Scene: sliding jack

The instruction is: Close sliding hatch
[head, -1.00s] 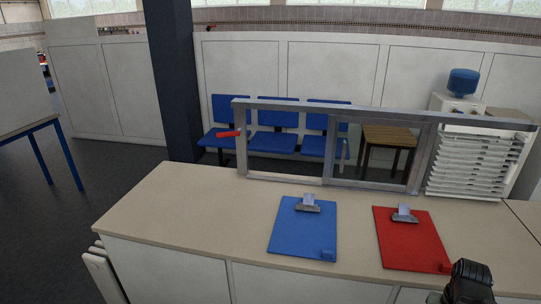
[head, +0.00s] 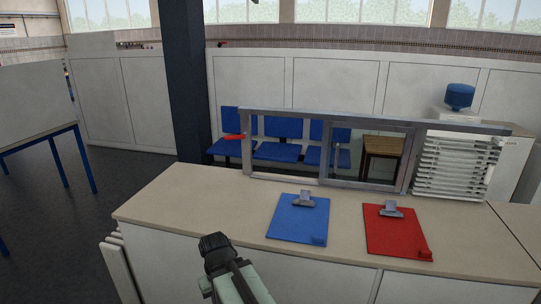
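The sliding hatch is a grey metal frame (head: 247,150) standing upright along the back of the counter, with a long top rail. An inner framed panel (head: 324,155) stands in its right half; the left half looks clear, with blue chairs seen through it. My arm, pale green with a dark end (head: 215,243), rises from the bottom edge in front of the counter, well short of the hatch. Its fingers cannot be made out.
A blue clipboard (head: 298,219) and a red clipboard (head: 395,231) lie on the beige counter (head: 180,200) before the hatch. A white slatted tray stack (head: 455,165) stands behind the hatch's right end. A dark column (head: 183,90) rises behind the counter. The counter's left part is clear.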

